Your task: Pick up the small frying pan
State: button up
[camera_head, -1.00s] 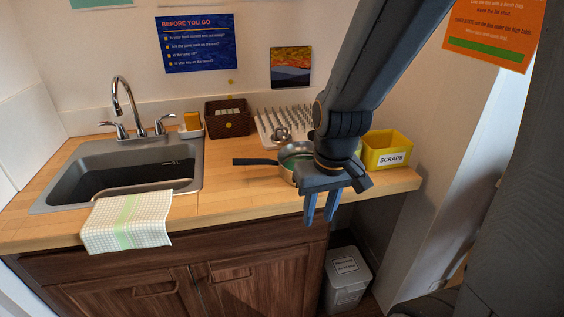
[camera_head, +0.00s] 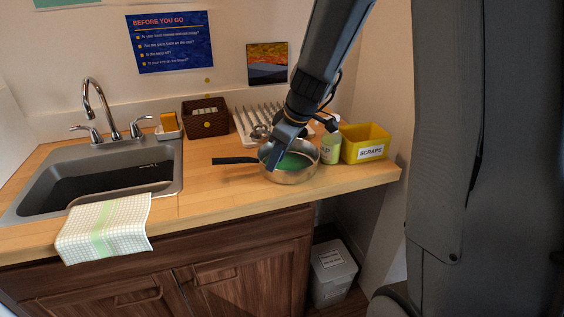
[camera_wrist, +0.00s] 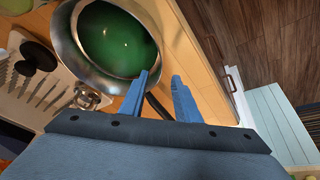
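The small frying pan (camera_head: 291,177) has a steel outside and a green inside. It sits on the wooden counter near the front edge, its black handle (camera_head: 236,160) pointing left. My gripper (camera_head: 272,160) is over the pan's left side, by the handle's inner end. In the wrist view the pan (camera_wrist: 72,62) fills the upper left. My gripper (camera_wrist: 161,82) is open there, with a finger on either side of the dark handle (camera_wrist: 156,107) in the picture. The handle is partly hidden, and I cannot tell whether the fingers touch it.
A soap bottle (camera_head: 330,149) and a yellow scraps bin (camera_head: 364,146) stand right of the pan. Behind are a drying rack (camera_head: 256,115) and brown basket (camera_head: 206,122). The sink (camera_head: 152,164) and a draped towel (camera_head: 100,235) are left. Counter between sink and pan is clear.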

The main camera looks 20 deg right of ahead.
jog(key=shift+p+x, duration=0.8)
jog(key=shift+x, duration=1.9)
jog(key=shift+w+d, duration=0.1)
grip_shut()
